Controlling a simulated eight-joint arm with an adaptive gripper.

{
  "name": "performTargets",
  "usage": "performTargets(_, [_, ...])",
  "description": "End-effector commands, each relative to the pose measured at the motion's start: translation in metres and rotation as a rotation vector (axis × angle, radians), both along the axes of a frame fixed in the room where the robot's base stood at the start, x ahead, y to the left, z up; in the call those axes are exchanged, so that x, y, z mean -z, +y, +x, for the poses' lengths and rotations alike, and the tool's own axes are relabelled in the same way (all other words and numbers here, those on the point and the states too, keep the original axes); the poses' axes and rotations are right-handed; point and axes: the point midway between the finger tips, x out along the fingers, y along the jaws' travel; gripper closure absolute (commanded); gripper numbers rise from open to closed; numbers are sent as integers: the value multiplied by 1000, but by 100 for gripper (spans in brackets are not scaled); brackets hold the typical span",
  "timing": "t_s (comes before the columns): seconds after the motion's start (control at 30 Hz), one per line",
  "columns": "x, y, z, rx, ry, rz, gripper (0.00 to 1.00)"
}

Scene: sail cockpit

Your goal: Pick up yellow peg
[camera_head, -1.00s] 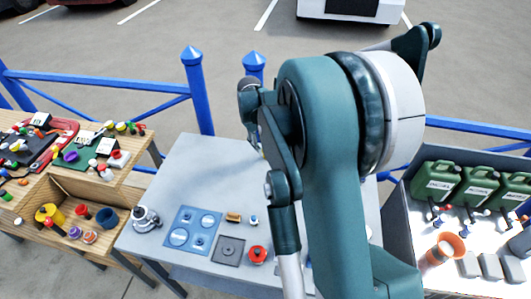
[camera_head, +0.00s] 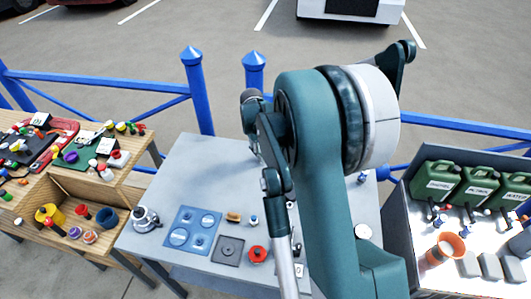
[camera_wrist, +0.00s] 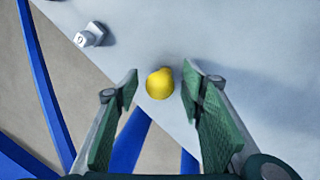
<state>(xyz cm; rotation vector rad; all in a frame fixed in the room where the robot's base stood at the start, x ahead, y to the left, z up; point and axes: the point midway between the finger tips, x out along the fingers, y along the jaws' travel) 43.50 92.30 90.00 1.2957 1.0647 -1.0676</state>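The yellow peg (camera_wrist: 160,84) shows in the wrist view as a rounded yellow shape on the grey table (camera_wrist: 225,35), near its edge. My gripper (camera_wrist: 161,75) is open, with one green finger pad on each side of the peg. Gaps remain between the pads and the peg, so it is not held. I cannot tell the exact height of the fingers over it. In the head view my arm covers part of the table, and I cannot make out the peg there.
On the table are a blue plate (camera_head: 190,232), a red knob (camera_head: 257,254) and a silver device (camera_head: 146,219). A blue railing (camera_head: 100,80) runs behind. Green canisters (camera_head: 437,182) stand at right.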

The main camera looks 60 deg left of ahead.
Motion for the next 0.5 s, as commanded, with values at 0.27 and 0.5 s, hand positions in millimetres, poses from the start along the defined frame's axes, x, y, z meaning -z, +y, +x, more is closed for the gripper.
performTargets(0.27, [0, 0, 0, 0, 0, 0, 61])
performTargets(0.5, [0, 0, 0, 0, 0, 0, 89])
